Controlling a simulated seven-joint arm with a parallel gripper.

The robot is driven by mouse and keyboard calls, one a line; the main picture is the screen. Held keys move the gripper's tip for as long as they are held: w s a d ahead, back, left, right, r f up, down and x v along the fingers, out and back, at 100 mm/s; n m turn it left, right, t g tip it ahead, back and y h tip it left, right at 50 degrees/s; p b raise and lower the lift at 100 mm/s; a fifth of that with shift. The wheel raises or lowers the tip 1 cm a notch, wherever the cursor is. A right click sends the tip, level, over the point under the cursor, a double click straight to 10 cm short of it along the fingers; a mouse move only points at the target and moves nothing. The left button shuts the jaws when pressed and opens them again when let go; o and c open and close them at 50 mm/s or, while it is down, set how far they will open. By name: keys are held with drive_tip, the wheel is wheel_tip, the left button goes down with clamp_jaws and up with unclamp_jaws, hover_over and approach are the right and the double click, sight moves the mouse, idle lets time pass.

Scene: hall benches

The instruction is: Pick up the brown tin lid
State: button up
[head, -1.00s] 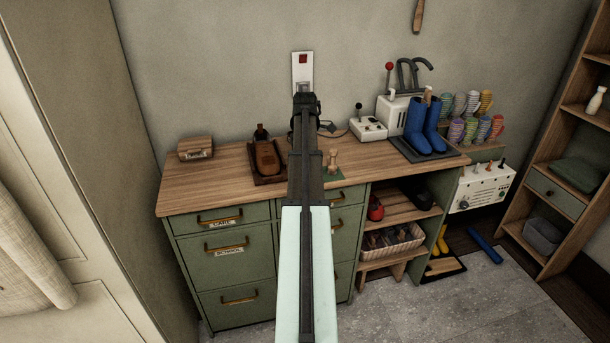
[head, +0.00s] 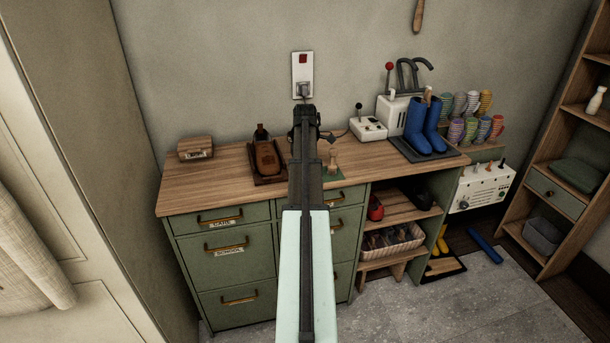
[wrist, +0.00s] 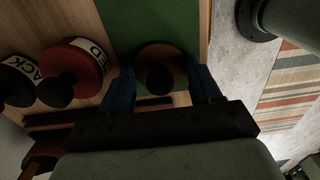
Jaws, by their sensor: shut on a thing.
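The brown tin lid (wrist: 160,68) is round with a dark knob, and in the wrist view it lies between the two blue fingers of my gripper (wrist: 162,90). The gripper is shut on it. The lid is over or on a green strip (wrist: 150,22); I cannot tell whether it is clear of what is under it. In the head view my arm covers the middle of the bench, and I cannot make out the lid or fingertips there.
A red tin (wrist: 76,70) and a black tin (wrist: 18,82), both labelled, stand left of my gripper. The wooden bench top (head: 225,165) also holds a brown shoe on a tray (head: 268,180), a wooden box (head: 195,148) and blue boots (head: 418,128).

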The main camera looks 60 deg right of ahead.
wheel_tip(320, 180, up, 9)
drive_tip(key=shift+f, duration=0.1)
drive_tip(key=shift+w+r, duration=0.15)
drive_tip(key=shift+r, duration=0.15)
drive_tip(key=shift+w+a, duration=0.15)
drive_tip(key=shift+w, duration=0.15)
drive_tip(key=w+d, duration=0.5)
drive_tip(key=d, duration=0.2)
drive_tip(key=w+d, duration=0.6)
drive_tip(key=d, duration=0.1)
drive_tip(key=w+d, duration=0.5)
drive_tip(key=d, duration=0.2)
drive_tip(key=shift+w+d+r, duration=0.1)
drive_tip(key=shift+w+r, duration=0.15)
drive_tip(key=shift+r, duration=0.05)
drive_tip(key=shift+f, duration=0.1)
drive_tip(key=shift+f, duration=3.05)
